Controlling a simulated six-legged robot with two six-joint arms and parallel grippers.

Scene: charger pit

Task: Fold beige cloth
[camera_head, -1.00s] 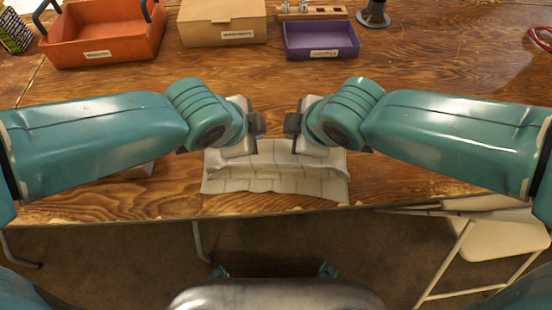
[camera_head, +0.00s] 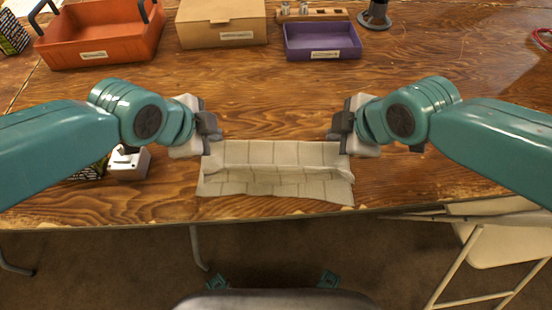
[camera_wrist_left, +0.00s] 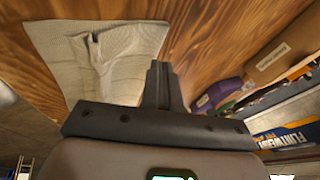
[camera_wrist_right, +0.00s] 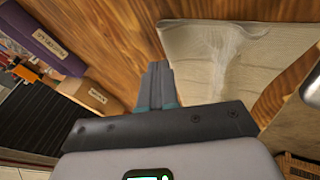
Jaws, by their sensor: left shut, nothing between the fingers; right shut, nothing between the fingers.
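The beige cloth (camera_head: 277,178) lies near the table's front edge, with a faint grid pattern and a raised fold running across it from left to right. It also shows in the left wrist view (camera_wrist_left: 110,75) and the right wrist view (camera_wrist_right: 205,65). My left gripper (camera_head: 213,128) is shut and empty at the cloth's far left corner. My right gripper (camera_head: 338,130) is shut and empty at the far right corner. I cannot tell whether either fingertip touches the cloth.
An orange bin (camera_head: 100,40), a cardboard box (camera_head: 222,24) and a purple bin (camera_head: 322,41) stand along the back. A small white device (camera_head: 128,163) sits left of the cloth, partly under my left arm. A folding chair (camera_head: 490,235) stands off the front right. The table behind the cloth is clear.

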